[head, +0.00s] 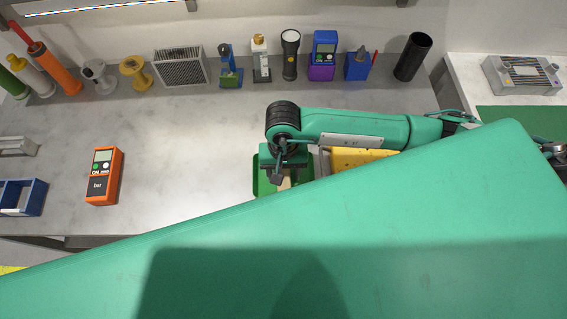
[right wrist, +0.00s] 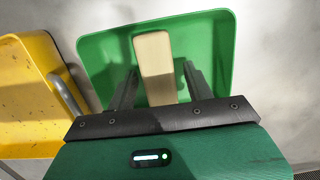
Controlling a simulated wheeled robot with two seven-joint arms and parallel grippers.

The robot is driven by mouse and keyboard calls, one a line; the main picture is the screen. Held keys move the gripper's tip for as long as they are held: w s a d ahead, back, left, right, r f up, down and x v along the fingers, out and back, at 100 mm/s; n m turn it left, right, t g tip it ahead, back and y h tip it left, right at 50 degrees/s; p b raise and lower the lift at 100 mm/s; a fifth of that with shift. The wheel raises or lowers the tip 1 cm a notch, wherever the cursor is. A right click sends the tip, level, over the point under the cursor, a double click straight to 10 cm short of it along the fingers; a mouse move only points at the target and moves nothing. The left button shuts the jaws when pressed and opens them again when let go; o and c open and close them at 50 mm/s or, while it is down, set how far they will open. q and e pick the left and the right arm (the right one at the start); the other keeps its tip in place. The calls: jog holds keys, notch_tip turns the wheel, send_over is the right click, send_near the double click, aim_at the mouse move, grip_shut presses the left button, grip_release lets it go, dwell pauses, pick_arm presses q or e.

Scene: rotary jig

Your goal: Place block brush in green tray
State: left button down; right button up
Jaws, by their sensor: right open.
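The green tray (head: 257,178) is mostly covered by my right arm in the head view. In the right wrist view the green tray (right wrist: 104,50) shows from above, with the beige block brush (right wrist: 153,52) lying inside it. Only a small beige bit of the block brush (head: 286,183) shows in the head view. My right gripper (right wrist: 160,68) is open over the tray, one finger on each side of the brush, with gaps visible between fingers and brush. In the head view the right gripper (head: 283,172) points down. The brush's near end is hidden by the gripper body. My left gripper is out of view.
A yellow tray (right wrist: 30,95) stands left of the green tray in the wrist view. An orange meter (head: 104,176) lies on the grey bench. Several tools, including a flashlight (head: 290,55) and a black cylinder (head: 413,57), line the back.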

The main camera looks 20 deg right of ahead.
notch_tip(320, 180, up, 12)
jog(key=w+b, duration=0.1)
jog(key=b, duration=0.2)
jog(key=shift+w+d+b, duration=0.25)
jog(key=shift+w+b, duration=0.1)
jog(key=shift+b, duration=0.05)
dwell(0.4)
